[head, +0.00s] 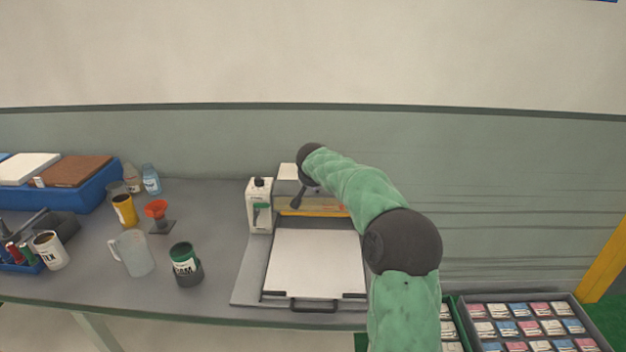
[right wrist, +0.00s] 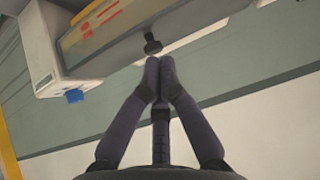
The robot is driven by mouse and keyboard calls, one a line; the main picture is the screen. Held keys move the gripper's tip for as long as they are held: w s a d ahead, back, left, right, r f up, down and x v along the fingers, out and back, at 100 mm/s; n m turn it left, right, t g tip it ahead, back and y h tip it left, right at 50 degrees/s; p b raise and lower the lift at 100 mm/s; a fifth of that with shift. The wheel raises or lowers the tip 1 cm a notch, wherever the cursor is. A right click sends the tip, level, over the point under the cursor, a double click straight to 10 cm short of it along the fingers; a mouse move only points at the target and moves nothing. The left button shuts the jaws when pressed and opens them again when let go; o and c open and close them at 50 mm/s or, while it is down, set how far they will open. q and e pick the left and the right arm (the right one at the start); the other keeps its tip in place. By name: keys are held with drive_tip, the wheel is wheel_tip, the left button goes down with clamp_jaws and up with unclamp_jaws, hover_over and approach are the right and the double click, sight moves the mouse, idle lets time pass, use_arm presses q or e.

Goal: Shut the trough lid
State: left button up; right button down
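The trough appears to be the long yellow-edged part (head: 325,209) at the back of the white-plated machine, partly hidden by my right arm. In the right wrist view, a long panel with red markings (right wrist: 105,22), probably its lid, carries a dark knob (right wrist: 152,45). I cannot tell how far the lid is open. My right gripper (right wrist: 160,62) has its fingertips together with nothing between them, and the tips are close to the knob; contact is unclear. In the head view the right gripper (head: 297,199) points down at the trough's left end. My left gripper is not in view.
A white end unit (head: 260,207) stands left of the trough. The white plate (head: 315,262) lies in front, with a dark handle (head: 313,305). A tray of packets (head: 528,325) is lower right.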

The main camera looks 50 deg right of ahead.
drive_tip(key=s+a+f, duration=0.2)
drive_tip(key=s+a, duration=0.2)
drive_tip(key=a, duration=0.1)
drive_tip(key=shift+s+r, duration=0.1)
idle(0.3)
